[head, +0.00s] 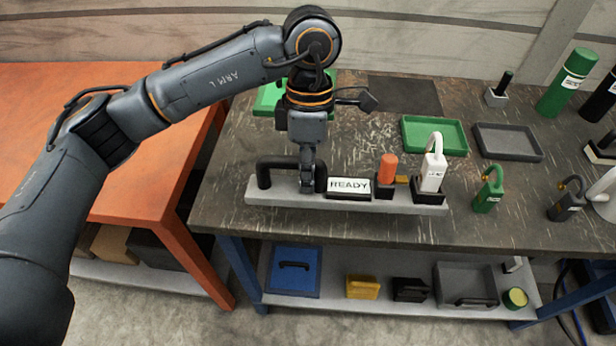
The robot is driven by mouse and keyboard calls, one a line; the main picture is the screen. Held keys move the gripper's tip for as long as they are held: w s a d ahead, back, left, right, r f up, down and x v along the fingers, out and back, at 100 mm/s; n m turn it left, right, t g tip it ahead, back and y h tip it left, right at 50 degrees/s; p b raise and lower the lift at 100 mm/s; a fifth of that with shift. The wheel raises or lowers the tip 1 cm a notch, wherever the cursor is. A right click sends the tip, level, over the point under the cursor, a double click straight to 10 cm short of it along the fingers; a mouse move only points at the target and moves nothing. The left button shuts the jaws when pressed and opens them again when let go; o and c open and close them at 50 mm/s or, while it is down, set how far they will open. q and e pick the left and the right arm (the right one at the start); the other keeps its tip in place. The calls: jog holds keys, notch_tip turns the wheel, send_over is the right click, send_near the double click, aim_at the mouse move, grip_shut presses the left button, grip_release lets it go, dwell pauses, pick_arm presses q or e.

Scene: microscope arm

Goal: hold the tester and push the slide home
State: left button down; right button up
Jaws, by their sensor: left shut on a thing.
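The tester (345,204) is a long light-grey base near the front edge of the dark table. It carries a black handle (275,163) at its left end, a READY sign (349,185), an orange knob (387,166) on a black block, and a white padlock-shaped piece (433,171) in a black holder. A small yellow piece (402,180) shows between knob and holder; I cannot tell which part is the slide. My left gripper (307,184) points down and is shut on the black handle, at its right leg. The fingers hide part of the handle. My right gripper is not in view.
A green padlock (489,190) and a dark padlock (566,199) stand right of the tester. Behind are a green tray (434,135), a grey tray (508,142) and a green bottle (567,82). An orange table (110,80) stands left. Table room behind the READY sign is clear.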

pick_arm(q)
jog(key=shift+w+a+f+b, duration=0.1)
jog(key=shift+w+f+b, duration=0.6)
jog(key=shift+w, duration=0.2)
jog(key=shift+w+a+f+b, duration=0.1)
jog(key=shift+w+f+b, duration=0.5)
jog(key=shift+w, duration=0.25)
jog(key=shift+w+f+b, duration=0.6)
jog(key=shift+w+b, duration=0.15)
jog(key=shift+w, duration=0.15)
jog(key=shift+w+a+f+b, duration=0.1)
jog(key=shift+w+f+b, duration=0.25)
jog(key=shift+w, duration=0.1)
jog(key=shift+w+f+b, duration=0.35)
jog(key=shift+w+f, duration=0.05)
jog(key=shift+w, duration=0.15)
jog(key=shift+w+a+f, duration=0.1)
jog(key=shift+w+f, duration=0.25)
jog(key=shift+w, duration=0.15)
jog(key=shift+w+f+b, duration=0.35)
jog(key=shift+w+b, duration=0.15)
jog(key=shift+w, duration=0.05)
jog(key=shift+a+f, duration=0.1)
jog(key=shift+f, duration=0.2)
